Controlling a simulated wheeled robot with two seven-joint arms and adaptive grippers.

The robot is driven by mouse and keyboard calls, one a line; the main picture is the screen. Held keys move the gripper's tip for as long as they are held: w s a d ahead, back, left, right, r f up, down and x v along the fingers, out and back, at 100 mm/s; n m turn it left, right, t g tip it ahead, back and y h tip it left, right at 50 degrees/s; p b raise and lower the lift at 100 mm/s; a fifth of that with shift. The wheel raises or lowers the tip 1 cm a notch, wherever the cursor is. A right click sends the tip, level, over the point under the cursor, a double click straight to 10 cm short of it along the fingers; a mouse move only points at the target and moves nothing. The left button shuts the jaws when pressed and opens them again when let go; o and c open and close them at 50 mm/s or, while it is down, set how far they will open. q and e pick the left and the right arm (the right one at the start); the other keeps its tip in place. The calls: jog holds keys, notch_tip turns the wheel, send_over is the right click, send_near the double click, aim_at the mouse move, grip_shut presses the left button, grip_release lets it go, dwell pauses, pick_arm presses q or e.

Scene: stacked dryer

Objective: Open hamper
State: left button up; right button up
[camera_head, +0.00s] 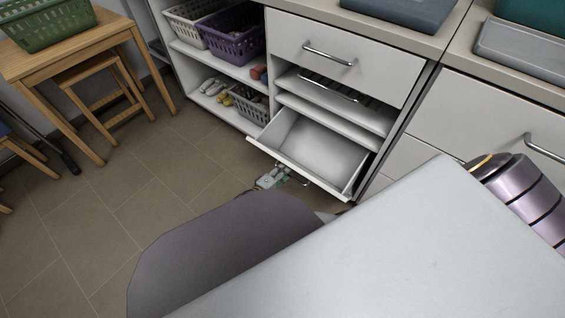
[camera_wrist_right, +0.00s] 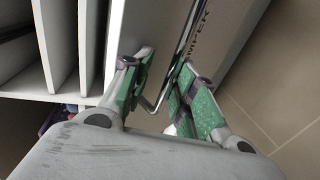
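The hamper (camera_head: 311,150) is a white bin low in the cabinet. It stands out from the cabinet front, and its empty inside shows from above in the head view. Its front panel (camera_wrist_right: 222,55) carries dark lettering, partly readable as "MPER", in the right wrist view. A thin metal handle (camera_wrist_right: 187,45) runs along that panel. My right gripper (camera_head: 273,178) is low at the outer side of the hamper front. In the right wrist view its green-padded fingers (camera_wrist_right: 167,62) are apart, with the handle between them and a gap on the left side. My left gripper is not in view.
Shelves to the left hold a purple basket (camera_head: 232,38) and other baskets. A wooden table (camera_head: 75,50) stands farther left. The tiled floor (camera_head: 120,205) before the cabinet is clear.

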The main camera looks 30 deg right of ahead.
notch_tip(320, 180, up, 8)
jog(key=shift+f, duration=0.25)
dwell(0.5)
jog(key=shift+a, duration=0.1)
grip_shut()
jog(key=shift+f, duration=0.15)
